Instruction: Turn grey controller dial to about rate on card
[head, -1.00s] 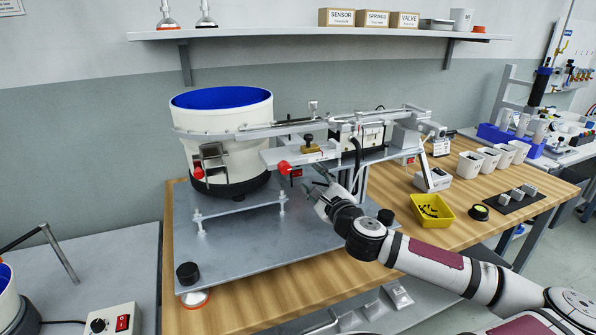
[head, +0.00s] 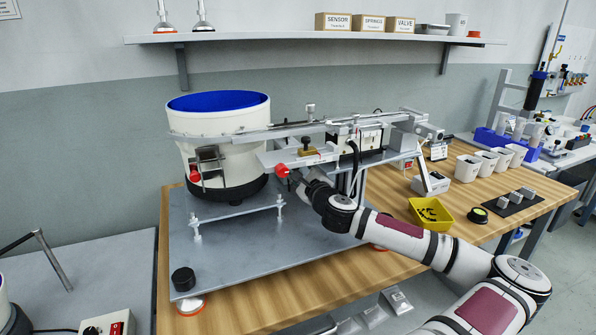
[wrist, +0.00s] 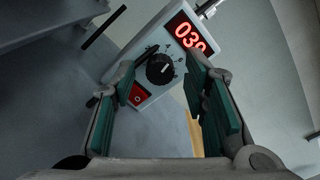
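The controller, a light grey box (wrist: 150,45), shows close ahead in the wrist view. Its black dial (wrist: 160,68) has a white pointer line and printed marks around it. A red lit display (wrist: 187,36) starts with "03"; its last digit is partly cut off. A red rocker switch (wrist: 138,95) sits below the dial. My gripper (wrist: 165,88) is open, its green-padded fingers on either side of the dial in the picture, with no contact visible. In the head view my gripper (head: 294,178) is below the feeder track and hides the controller. I cannot identify a readable rate card.
A red knob (head: 282,170) is close beside my gripper. The white bowl feeder (head: 225,150) stands to the left, and the linear track (head: 290,130) runs above. Another control box (head: 108,325) is at lower left. The metal plate's front (head: 260,255) is mostly clear.

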